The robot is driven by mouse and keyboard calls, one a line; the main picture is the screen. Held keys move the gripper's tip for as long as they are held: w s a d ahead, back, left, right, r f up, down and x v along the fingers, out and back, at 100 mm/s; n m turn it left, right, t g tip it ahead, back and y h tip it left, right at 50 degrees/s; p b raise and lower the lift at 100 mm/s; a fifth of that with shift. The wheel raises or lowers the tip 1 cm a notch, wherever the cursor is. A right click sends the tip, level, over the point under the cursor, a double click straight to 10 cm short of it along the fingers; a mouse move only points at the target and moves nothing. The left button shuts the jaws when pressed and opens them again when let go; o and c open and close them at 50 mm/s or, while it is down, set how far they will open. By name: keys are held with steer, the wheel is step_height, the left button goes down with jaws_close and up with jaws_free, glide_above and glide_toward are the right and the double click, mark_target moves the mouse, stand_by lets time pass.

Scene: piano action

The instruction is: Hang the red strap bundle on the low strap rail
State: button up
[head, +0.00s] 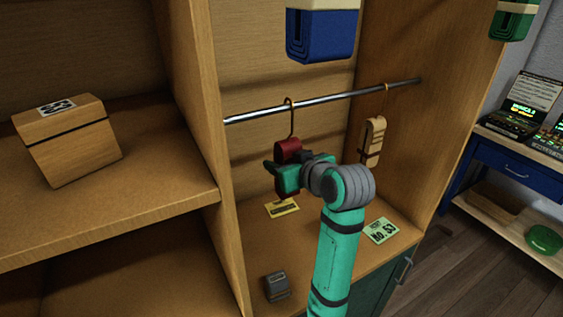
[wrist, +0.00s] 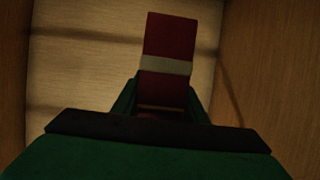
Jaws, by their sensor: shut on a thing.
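The red strap bundle (head: 288,148) is in my gripper (head: 287,178), just below the low strap rail (head: 330,100). Its hook (head: 290,118) stands upright and its curved top meets the rail, near the rail's middle-left. I cannot tell whether the rail bears its weight. My teal gripper is shut on the bundle's body and partly hides it. In the wrist view the red bundle (wrist: 168,40) with a pale band stands up between the dark fingers; its hook and the rail do not show there.
A tan strap bundle (head: 373,140) hangs at the rail's right end. A blue bundle (head: 322,35) hangs above. A grey block (head: 277,287) and two cards (head: 382,230) lie on the floor below. Wooden walls (head: 215,130) close both sides. A boxed item (head: 68,140) sits on the left shelf.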

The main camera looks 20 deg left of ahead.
steer(key=o, duration=1.3)
steer(key=v, duration=1)
steer(key=shift+s+d+r, duration=0.1)
steer(key=shift+s+d, duration=0.15)
